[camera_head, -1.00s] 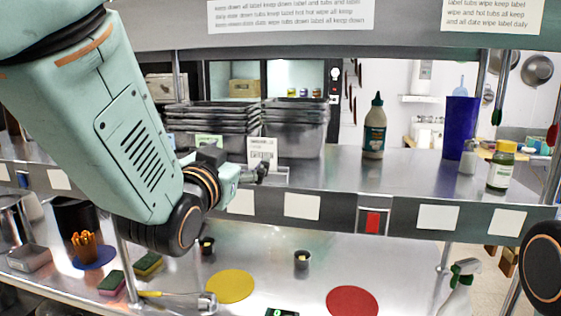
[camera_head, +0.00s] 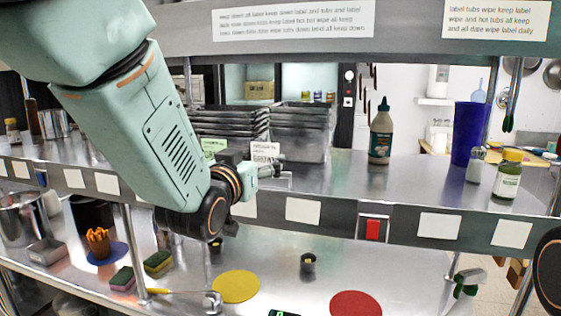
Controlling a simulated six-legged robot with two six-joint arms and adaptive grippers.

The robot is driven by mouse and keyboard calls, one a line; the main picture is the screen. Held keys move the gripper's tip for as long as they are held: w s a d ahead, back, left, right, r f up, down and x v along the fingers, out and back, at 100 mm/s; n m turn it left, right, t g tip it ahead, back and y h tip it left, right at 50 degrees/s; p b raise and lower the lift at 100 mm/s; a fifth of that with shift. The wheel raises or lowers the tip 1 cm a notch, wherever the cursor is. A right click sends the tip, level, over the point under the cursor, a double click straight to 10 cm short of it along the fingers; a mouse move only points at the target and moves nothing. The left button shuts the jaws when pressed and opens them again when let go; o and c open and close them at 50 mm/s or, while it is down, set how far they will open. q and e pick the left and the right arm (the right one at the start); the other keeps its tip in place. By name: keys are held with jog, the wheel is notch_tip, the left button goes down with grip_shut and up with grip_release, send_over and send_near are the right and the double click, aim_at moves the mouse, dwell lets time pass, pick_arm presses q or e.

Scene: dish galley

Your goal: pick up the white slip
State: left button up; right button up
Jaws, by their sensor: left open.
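The white slip (camera_head: 265,151) carries dark print and stands upright on the steel shelf in front of the dark tubs. Its lower part is hidden behind my left gripper. My left gripper (camera_head: 273,168) is open, low in front of the slip, with its arm coming in from the upper left. I cannot tell whether its fingers touch the slip. A pale green slip (camera_head: 213,146) stands just left of the white one, partly hidden by the gripper. My right gripper is not in view; only a dark part of my right arm shows at the right edge.
Stacked dark tubs (camera_head: 298,135) stand behind the slip. The shelf between slip and bottle is clear. A sign board (camera_head: 293,22) hangs overhead.

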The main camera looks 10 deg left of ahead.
aim_at(265, 153)
pick_arm(q)
jog(key=shift+w+f+p, duration=0.15)
jog(key=shift+w+p, duration=0.45)
jog(key=shift+w, duration=1.35)
jog(key=shift+d, duration=0.15)
jog(key=c, duration=0.8)
